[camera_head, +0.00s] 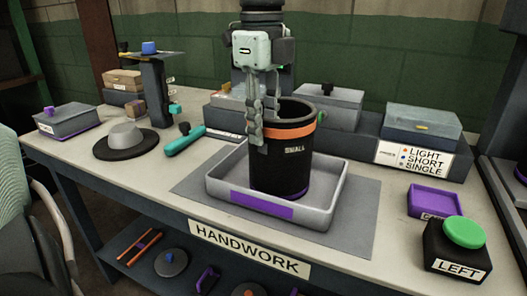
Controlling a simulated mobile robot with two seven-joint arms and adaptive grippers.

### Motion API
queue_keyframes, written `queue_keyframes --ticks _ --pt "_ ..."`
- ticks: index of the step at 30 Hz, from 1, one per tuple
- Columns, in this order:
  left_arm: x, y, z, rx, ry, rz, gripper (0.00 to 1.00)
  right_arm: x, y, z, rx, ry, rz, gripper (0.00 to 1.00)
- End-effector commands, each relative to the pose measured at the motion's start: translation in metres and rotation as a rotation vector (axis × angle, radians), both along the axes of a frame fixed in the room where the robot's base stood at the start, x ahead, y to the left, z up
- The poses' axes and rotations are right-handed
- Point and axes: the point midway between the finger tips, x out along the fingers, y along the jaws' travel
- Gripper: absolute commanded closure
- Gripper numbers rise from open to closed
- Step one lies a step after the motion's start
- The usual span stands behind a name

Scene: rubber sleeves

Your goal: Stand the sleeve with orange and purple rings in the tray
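A black sleeve (284,165) with an orange ring near its top and a "SMALL" label stands upright inside the grey tray (221,187). My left gripper (262,125) points down at the sleeve's left rim. One finger is in front of the sleeve's left side and the other is near the opening; whether they press on the wall cannot be told. My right gripper is not in view.
The tray rests on a grey mat (353,213). On the right are a purple tray (434,201) and a green button (464,232) on a black "LEFT" box. Grey boxes (424,122) stand behind. A teal tool (184,141) and a dark disc (125,145) lie left.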

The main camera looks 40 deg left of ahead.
Motion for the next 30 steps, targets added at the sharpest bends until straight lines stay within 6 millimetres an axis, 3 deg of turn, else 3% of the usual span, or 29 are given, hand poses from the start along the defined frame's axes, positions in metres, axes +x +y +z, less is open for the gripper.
queue_keyframes --ticks 3,9,30 --pt "0.000 0.000 0.022 0.002 -0.003 0.001 0.73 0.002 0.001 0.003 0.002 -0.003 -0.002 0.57" --pt "-0.001 0.000 0.041 0.000 0.001 0.000 0.73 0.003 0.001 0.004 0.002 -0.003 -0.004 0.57" --pt "0.006 -0.002 0.047 -0.049 -0.032 -0.009 0.73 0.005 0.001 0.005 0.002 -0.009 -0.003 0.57"
